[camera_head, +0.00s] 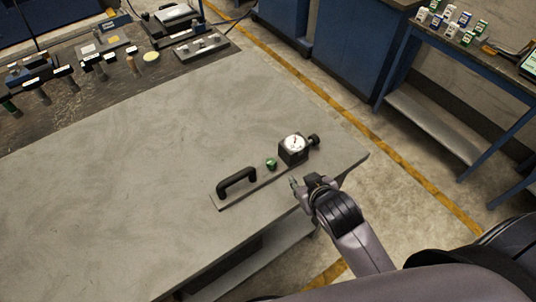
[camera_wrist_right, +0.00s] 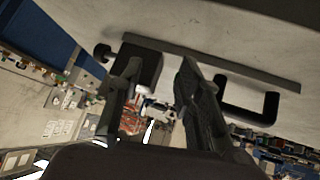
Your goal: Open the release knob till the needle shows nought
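A black gauge box (camera_head: 292,157) with a white round dial (camera_head: 294,143) stands on a narrow base plate (camera_head: 222,204) on the grey table. The needle's reading is too small to tell. A black knob (camera_head: 314,140) sticks out from the box's right side; it also shows in the wrist view (camera_wrist_right: 102,53). A green button-like part (camera_head: 271,163) and a black handle (camera_head: 236,181) are on the same plate. My right gripper (camera_head: 301,184) is at the table's front edge, in front of the box and apart from the knob. Its fingers are spread and empty in the wrist view (camera_wrist_right: 158,80). My left gripper is not in view.
The grey table (camera_head: 120,190) is clear left of the plate. A dark mat (camera_head: 130,85) with several tools and devices lies at the back left. A blue-framed bench (camera_head: 450,50) with small bottles stands at the right, across a floor gap.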

